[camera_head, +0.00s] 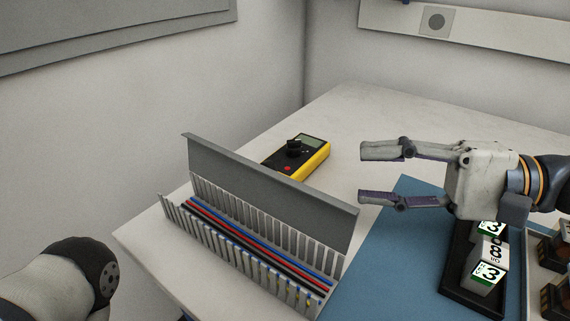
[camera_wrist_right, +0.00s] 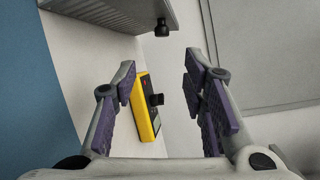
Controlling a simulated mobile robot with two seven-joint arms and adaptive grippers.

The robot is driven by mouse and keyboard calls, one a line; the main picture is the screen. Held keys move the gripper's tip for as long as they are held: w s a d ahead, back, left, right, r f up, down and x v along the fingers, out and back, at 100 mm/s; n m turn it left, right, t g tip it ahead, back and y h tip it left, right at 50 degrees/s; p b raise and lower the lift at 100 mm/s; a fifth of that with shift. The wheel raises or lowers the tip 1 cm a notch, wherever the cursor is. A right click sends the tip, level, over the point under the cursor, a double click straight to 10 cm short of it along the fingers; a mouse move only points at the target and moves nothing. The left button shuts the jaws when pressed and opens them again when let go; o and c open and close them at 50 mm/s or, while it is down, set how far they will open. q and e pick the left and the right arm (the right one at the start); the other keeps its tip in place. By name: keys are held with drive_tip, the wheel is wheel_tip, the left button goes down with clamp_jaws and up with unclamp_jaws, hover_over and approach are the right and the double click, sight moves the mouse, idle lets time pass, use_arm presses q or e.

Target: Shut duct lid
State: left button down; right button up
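The grey slotted wiring duct (camera_head: 235,245) lies on the white table with red, blue and black wires inside. Its flat grey lid (camera_head: 265,180) stands raised along the far side, so the duct is open on top. The duct also shows at the top of the right wrist view (camera_wrist_right: 110,15). My right gripper (camera_head: 376,174) is open and empty, to the right of the lid and apart from it. Its two fingers also show in the right wrist view (camera_wrist_right: 160,100). Part of my left arm shows at the lower left of the head view, but its gripper fingers do not.
A yellow and black multimeter (camera_head: 310,157) lies behind the lid; it also shows between my right fingers (camera_wrist_right: 147,108). A blue mat (camera_head: 385,265) covers the table's right side. A black tray (camera_head: 462,296) with labelled white blocks stands below my right gripper.

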sight(276, 169)
drive_tip(key=x, duration=1.2)
drive_tip(key=shift+s+r, duration=0.25)
drive_tip(key=shift+s, duration=0.15)
clamp_jaws()
